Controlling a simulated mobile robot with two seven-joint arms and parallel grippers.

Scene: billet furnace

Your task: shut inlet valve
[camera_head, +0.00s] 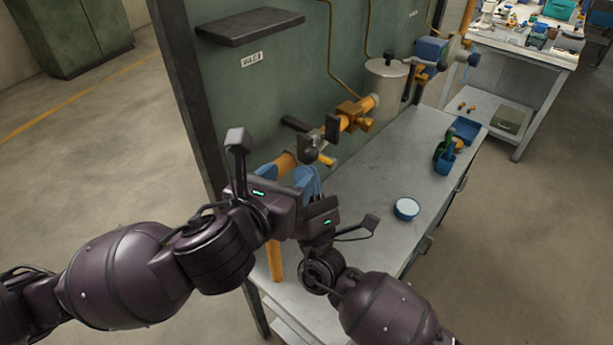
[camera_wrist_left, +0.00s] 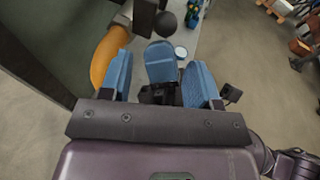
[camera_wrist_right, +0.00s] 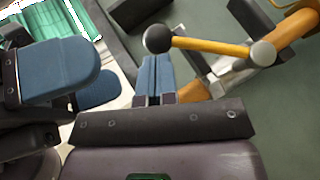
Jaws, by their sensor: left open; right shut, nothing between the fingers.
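A valve with a yellow lever (camera_wrist_right: 212,46) sits on the orange pipe (camera_wrist_right: 293,36) along the green panel. The lever runs from a silver hub on the pipe to a black ball knob (camera_wrist_right: 158,38), at an angle to the pipe. The knob also shows in the head view (camera_head: 311,155) and left wrist view (camera_wrist_left: 166,22). My right gripper (camera_wrist_right: 158,72) is shut and empty, just below the knob in its wrist view, apparently not gripping it. My left gripper (camera_wrist_left: 159,80) is open beside the pipe bend; a blue finger of the right gripper shows between its fingers.
A metal canister (camera_head: 385,85) and a brass fitting (camera_head: 352,115) are farther along the pipework. A dark shelf (camera_head: 250,26) juts from the panel.

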